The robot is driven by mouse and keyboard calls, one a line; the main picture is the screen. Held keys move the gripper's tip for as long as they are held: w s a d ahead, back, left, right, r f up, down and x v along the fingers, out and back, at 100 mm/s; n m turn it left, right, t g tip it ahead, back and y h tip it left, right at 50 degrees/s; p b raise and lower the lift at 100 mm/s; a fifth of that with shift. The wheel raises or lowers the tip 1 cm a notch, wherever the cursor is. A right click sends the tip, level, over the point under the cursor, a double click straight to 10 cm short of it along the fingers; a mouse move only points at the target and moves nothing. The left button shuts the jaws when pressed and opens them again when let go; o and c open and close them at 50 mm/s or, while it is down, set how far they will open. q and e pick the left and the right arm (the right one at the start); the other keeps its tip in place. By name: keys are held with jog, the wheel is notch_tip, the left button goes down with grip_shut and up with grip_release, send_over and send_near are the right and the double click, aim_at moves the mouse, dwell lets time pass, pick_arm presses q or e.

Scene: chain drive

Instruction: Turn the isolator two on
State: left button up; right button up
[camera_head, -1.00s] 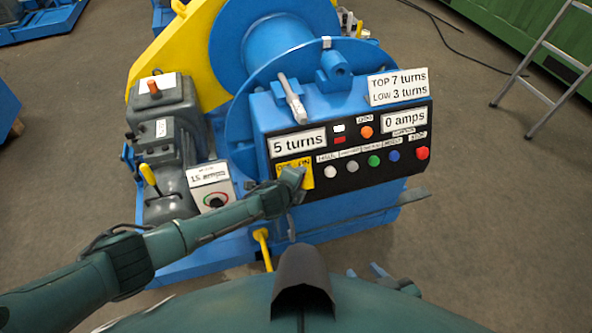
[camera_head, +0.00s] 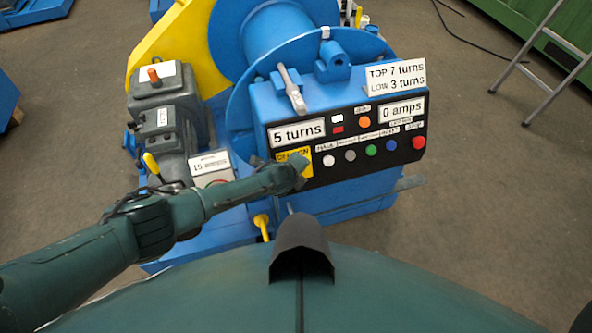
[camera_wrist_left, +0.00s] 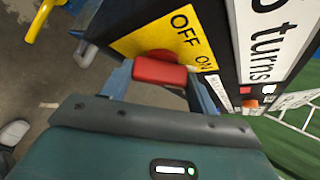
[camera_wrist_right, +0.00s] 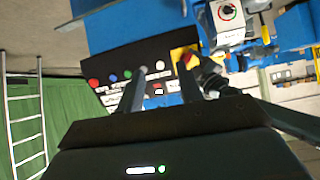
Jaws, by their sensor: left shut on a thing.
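The isolator is a red knob (camera_wrist_left: 160,72) on a yellow plate (camera_head: 286,157) marked OFF and ON, at the left end of the black control panel. The plate fills the upper middle of the left wrist view (camera_wrist_left: 140,42). My left gripper (camera_head: 298,163) is at the plate, with its fingers (camera_wrist_left: 160,80) shut on either side of the red knob. Which word the knob points to I cannot tell. My right gripper (camera_wrist_right: 163,72) shows only in its wrist view, fingers apart and nothing seen between them, facing the panel.
The panel (camera_head: 340,172) carries a row of buttons, including a red one (camera_head: 418,142), and a "5 turns" sign (camera_head: 297,132). A blue winch drum (camera_head: 285,38) stands behind it. A grey dial box (camera_head: 210,165) is left of the panel, partly behind my left arm. A ladder (camera_head: 545,75) stands at right.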

pick_arm(q)
jog(key=o, duration=1)
jog(key=shift+s+r+p, duration=0.35)
jog(key=shift+r+p, duration=0.15)
jog(key=p+v, duration=0.2)
jog(key=v, duration=1)
jog(key=shift+a, duration=0.1)
